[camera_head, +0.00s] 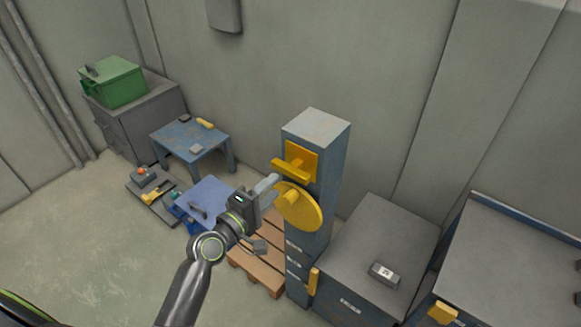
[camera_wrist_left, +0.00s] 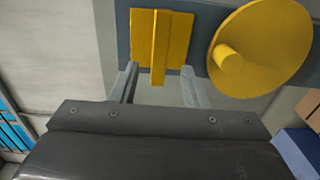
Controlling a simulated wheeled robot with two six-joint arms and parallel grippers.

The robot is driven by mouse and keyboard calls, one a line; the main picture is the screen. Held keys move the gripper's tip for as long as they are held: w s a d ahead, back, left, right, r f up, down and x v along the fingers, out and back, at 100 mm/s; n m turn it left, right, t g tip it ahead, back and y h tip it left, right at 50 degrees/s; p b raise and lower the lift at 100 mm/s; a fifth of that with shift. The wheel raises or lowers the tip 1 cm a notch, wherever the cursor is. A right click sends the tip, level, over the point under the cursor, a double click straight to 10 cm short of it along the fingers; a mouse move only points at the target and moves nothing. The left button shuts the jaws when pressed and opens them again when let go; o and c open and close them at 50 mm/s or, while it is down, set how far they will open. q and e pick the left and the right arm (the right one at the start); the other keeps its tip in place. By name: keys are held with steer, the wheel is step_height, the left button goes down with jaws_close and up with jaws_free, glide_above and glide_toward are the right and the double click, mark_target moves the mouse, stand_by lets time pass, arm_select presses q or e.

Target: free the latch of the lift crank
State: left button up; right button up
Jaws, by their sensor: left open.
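A blue-grey column (camera_head: 318,135) carries a yellow latch (camera_head: 302,160), a square plate with a bar standing out from it. Just below it is the lift crank (camera_head: 303,212), a yellow disc with a stub handle. My left gripper (camera_head: 272,187) is at the column's face, close to the latch and the crank. In the left wrist view my left gripper (camera_wrist_left: 160,84) is open, and the lower end of the latch bar (camera_wrist_left: 159,50) shows between its fingers. I cannot tell whether they touch. The crank (camera_wrist_left: 270,45) is to the right in that view. My right gripper is not in view.
A wooden pallet (camera_head: 258,277) lies at the column's foot. A grey cabinet (camera_head: 372,250) with a small device (camera_head: 384,274) stands close on the right. A blue table (camera_head: 188,138) and a green box (camera_head: 113,82) are at the back left.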

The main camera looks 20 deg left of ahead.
mark_target(288, 174)
arm_select(q)
steer(key=x, duration=0.7)
steer(key=shift+w+p, duration=0.1)
steer(key=shift+p, duration=0.25)
steer(key=shift+w+d, duration=0.2)
steer(key=shift+w, duration=0.3)
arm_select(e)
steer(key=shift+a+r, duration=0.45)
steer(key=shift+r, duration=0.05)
arm_select(q)
jaws_close()
steer(key=shift+f, duration=0.1)
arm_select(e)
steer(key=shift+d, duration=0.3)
